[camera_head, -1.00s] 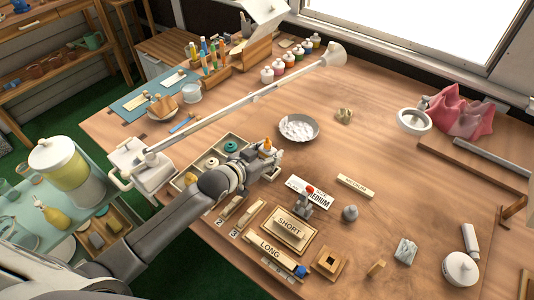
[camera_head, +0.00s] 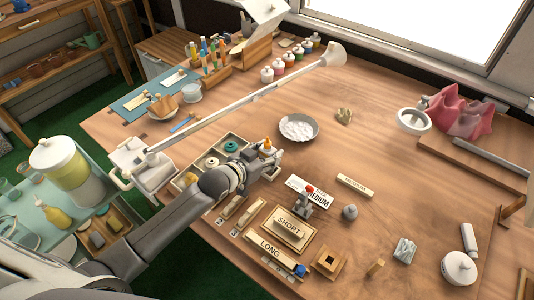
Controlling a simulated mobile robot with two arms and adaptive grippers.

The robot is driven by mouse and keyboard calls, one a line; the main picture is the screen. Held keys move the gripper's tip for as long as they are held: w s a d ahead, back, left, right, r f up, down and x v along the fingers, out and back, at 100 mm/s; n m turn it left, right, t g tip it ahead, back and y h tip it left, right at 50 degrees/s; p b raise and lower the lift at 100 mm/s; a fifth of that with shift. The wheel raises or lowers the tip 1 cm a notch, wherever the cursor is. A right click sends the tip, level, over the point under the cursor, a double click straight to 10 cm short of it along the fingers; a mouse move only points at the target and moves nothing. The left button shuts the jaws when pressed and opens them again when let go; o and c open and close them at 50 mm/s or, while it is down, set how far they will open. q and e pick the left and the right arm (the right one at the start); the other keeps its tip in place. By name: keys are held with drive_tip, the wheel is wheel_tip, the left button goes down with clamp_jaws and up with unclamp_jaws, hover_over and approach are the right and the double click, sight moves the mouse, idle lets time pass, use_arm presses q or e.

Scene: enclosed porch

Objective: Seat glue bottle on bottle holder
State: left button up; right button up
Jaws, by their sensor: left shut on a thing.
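The glue bottle (camera_head: 266,147), small and white with an orange tip, is upright at the end of my left arm. My left gripper (camera_head: 266,155) is shut on it, left of the middle of the workbench; the fingers are small and partly hidden by the wrist. A square wooden block with a dark square hole (camera_head: 330,262), which looks like the bottle holder, lies near the bench's front edge. Its hole is empty. The gripper and bottle are apart from it, farther back and to the left. My right gripper is not in view.
Wooden pieces labelled SHORT (camera_head: 289,225) and LONG (camera_head: 270,248) lie left of the holder. A red-topped stand (camera_head: 306,201) and a grey knob (camera_head: 349,212) stand behind it. A long lamp arm (camera_head: 245,101) crosses above the bench. The bench's right-middle is clear.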

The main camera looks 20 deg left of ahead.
use_arm(q)
drive_tip(key=shift+f+b, duration=0.85)
drive_tip(key=shift+f, duration=0.45)
idle(0.5)
drive_tip(key=o, duration=1.2)
drive_tip(key=shift+o, duration=0.3)
drive_tip(key=o, duration=0.5)
drive_tip(key=shift+o, duration=0.2)
drive_tip(key=shift+s+a+r+p, duration=0.1)
drive_tip(key=shift+s+r+p, duration=0.2)
drive_tip(key=shift+p, duration=0.25)
drive_tip(key=s+r+p, duration=0.1)
drive_tip(key=s+p, duration=0.1)
drive_tip(key=s+a+r+p, duration=0.1)
drive_tip(key=r+p, duration=0.1)
drive_tip(key=p, duration=0.1)
drive_tip(key=shift+s+a+r, duration=0.2)
drive_tip(key=shift+s, duration=0.2)
